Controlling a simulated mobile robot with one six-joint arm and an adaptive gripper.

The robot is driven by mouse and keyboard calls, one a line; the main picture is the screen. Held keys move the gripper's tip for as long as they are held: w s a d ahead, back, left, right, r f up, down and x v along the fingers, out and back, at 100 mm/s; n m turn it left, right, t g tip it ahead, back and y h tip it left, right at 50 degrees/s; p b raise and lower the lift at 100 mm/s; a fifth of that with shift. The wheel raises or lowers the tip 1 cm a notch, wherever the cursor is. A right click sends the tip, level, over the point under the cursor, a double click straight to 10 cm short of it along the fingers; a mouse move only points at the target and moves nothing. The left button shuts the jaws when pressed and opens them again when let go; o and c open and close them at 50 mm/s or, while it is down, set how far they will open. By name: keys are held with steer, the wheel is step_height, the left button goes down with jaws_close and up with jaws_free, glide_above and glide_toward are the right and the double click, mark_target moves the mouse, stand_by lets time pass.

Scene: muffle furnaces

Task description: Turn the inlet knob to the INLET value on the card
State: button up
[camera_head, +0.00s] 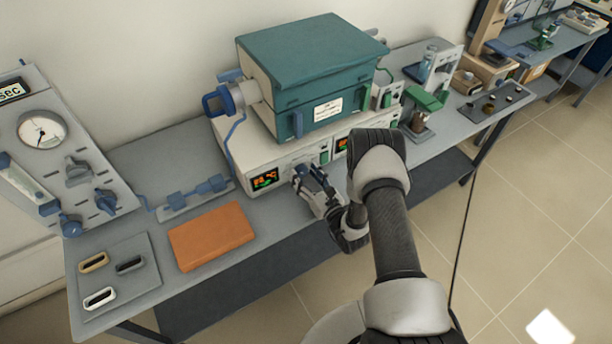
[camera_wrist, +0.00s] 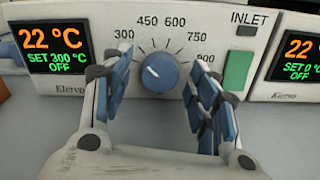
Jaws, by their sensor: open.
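The blue inlet knob (camera_wrist: 160,72) is on the pale control panel, ringed by a scale reading 300, 450, 600, 750 and a partly covered 900. Its white pointer mark tilts to the upper left. The word INLET (camera_wrist: 250,17) is printed at the panel's upper right. My gripper (camera_wrist: 160,82) is open, its fingers on either side of the knob with gaps visible; contact cannot be seen. In the head view, my gripper (camera_head: 311,184) is at the panel front and hides the knob. A white card (camera_head: 328,108) is on the teal furnace front; its writing is too small to read.
The left display (camera_wrist: 48,48) reads 22 °C, SET 300 °C, OFF. A green switch (camera_wrist: 238,70) is right of the knob, beside another display (camera_wrist: 300,48). An orange pad (camera_head: 211,236) lies on the bench to the left. A gauge panel (camera_head: 55,145) stands farther left.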

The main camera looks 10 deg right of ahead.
steer(key=v, duration=1.2)
